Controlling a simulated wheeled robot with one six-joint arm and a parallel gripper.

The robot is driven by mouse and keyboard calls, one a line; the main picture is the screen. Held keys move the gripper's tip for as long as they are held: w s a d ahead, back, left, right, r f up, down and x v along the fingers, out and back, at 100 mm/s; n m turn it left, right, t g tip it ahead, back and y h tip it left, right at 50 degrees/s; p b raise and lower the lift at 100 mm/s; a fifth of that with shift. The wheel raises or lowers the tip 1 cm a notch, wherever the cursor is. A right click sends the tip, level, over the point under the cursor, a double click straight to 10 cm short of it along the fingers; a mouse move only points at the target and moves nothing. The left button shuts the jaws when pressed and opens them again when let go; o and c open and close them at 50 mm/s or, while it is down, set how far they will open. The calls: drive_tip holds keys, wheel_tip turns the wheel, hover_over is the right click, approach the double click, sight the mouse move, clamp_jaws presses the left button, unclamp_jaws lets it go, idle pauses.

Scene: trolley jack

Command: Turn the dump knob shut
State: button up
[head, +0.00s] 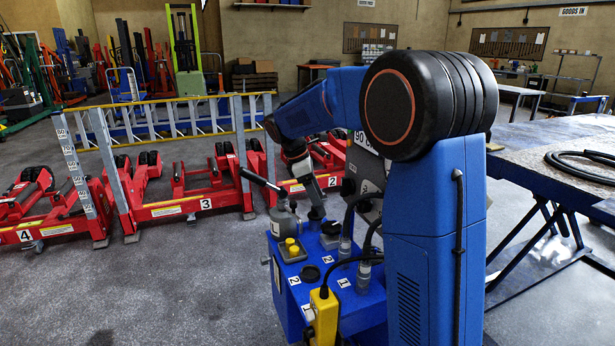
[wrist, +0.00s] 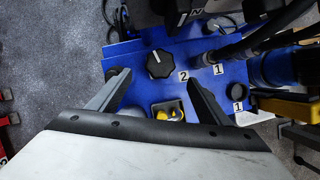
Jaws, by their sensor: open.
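The dump knob (wrist: 160,64) is a black, scalloped knob with a white pointer mark. It sits on the blue power unit (wrist: 135,85), beside a label 2. In the wrist view my gripper (wrist: 158,77) is open, with one finger on each side of the knob's near side. Neither finger visibly touches it, and the height gap is hard to judge. In the head view my gripper (head: 317,205) points down over the blue unit (head: 285,300). I cannot make out the knob clearly there.
Yellow buttons (wrist: 168,112) sit near the fingers. Black hoses (wrist: 255,42) rise on the right. In the head view, a lever handle (head: 260,180) stands left of my gripper and a yellow pendant (head: 323,315) hangs in front. Red jacks (head: 200,195) stand behind.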

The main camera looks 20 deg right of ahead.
sight(330, 226)
drive_tip(key=v, duration=0.8)
drive_tip(key=shift+r, duration=0.2)
drive_tip(key=shift+a, duration=0.1)
drive_tip(key=s+n+t, duration=0.3)
drive_tip(key=s+n, duration=0.2)
drive_tip(key=n, duration=0.2)
drive_tip(key=x, duration=1.7)
drive_tip(key=shift+f, duration=0.2)
drive_tip(key=c, duration=1.1)
drive_tip(key=shift+w, duration=0.1)
